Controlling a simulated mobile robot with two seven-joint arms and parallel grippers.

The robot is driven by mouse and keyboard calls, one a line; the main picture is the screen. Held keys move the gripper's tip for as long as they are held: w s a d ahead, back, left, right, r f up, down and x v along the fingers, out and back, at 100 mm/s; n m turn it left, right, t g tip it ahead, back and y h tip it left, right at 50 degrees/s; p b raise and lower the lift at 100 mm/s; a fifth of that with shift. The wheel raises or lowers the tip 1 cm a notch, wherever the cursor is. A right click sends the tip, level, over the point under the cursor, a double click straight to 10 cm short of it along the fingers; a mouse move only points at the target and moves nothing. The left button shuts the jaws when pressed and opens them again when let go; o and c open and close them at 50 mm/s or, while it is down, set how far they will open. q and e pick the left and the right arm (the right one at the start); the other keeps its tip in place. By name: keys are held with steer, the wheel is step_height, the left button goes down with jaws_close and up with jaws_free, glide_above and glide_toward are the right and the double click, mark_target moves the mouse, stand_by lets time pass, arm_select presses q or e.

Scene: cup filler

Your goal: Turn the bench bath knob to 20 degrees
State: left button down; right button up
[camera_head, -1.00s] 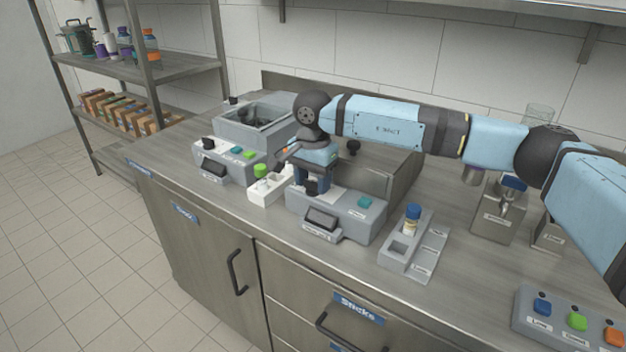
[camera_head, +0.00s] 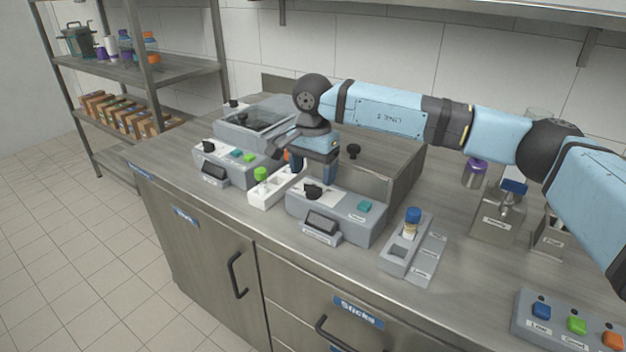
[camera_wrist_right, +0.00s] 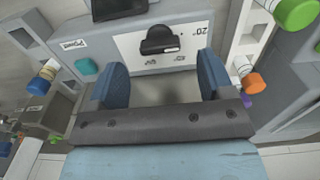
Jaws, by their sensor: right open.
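The knob (camera_head: 313,192) is a black dial on the sloping white panel of the grey front unit (camera_head: 352,224). In the right wrist view the knob (camera_wrist_right: 160,41) sits on the white panel, with a printed number that looks like 20 beside it and small marks below. My right gripper (camera_head: 314,172) is open and empty, above and behind the knob, clear of it. In the right wrist view its two blue fingers (camera_wrist_right: 160,68) stand apart with the knob beyond them. The exact knob setting is too small to read. My left gripper is not in view.
A teal button (camera_head: 365,206) and a dark display (camera_head: 321,221) are on the same unit. A white rack (camera_head: 266,193) with a green-capped tube stands close on its left. A second grey unit with its own black knob (camera_head: 208,146) is farther left. A vial holder (camera_head: 424,262) stands right.

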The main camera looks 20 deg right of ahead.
mark_target(313, 186)
arm_select(q)
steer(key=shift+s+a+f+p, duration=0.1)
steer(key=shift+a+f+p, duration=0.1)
steer(key=shift+p, duration=0.3)
arm_select(e)
step_height(313, 186, up, 10)
steer(key=shift+r, duration=0.2)
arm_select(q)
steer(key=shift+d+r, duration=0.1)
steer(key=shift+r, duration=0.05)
